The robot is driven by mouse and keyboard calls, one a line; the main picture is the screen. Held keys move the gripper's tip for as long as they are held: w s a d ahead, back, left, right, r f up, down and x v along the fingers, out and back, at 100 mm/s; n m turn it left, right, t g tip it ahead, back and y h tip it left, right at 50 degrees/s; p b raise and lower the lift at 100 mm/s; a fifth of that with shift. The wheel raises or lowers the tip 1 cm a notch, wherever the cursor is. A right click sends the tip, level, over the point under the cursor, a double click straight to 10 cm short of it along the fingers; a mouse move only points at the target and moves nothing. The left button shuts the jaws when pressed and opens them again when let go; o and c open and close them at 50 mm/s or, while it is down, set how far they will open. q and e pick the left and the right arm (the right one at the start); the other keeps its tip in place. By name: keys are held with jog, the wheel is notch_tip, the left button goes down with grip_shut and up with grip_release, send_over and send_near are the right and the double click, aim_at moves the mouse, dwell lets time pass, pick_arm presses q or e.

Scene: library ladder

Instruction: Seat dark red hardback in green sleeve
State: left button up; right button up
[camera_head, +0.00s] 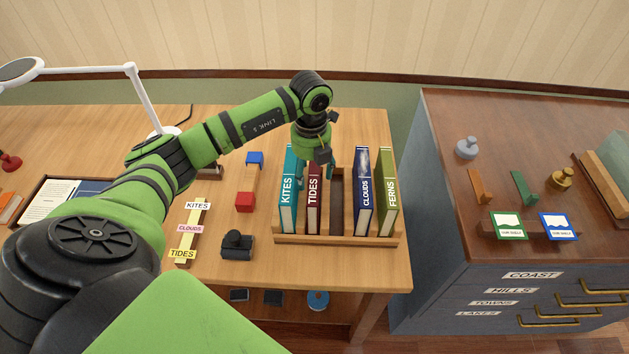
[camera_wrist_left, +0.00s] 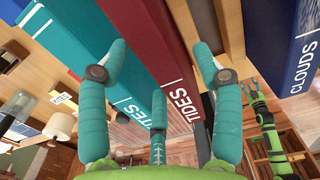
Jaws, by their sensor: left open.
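The dark red hardback, marked TIDES (camera_head: 313,205), stands upright in a wooden rack (camera_head: 338,240), between the teal KITES book (camera_head: 288,210) and an empty slot. My left gripper (camera_head: 316,172) is open above the rack, over the dark red hardback. In the left wrist view its teal fingers (camera_wrist_left: 160,75) are spread around the line of the red book (camera_wrist_left: 150,45); I cannot tell whether they touch it. A small green arm end, apparently my right gripper (camera_wrist_left: 252,90), shows at the right there, too small to judge. I cannot make out a green sleeve for certain.
The blue CLOUDS book (camera_head: 363,200) and green FERNS book (camera_head: 388,200) stand right of the empty slot. A black camera-like object (camera_head: 237,246) and a red block (camera_head: 245,202) lie left of the rack. A grey cabinet (camera_head: 440,215) with small stands is at the right.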

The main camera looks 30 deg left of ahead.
pick_arm(q)
grip_shut()
jog(key=shift+r, duration=0.1)
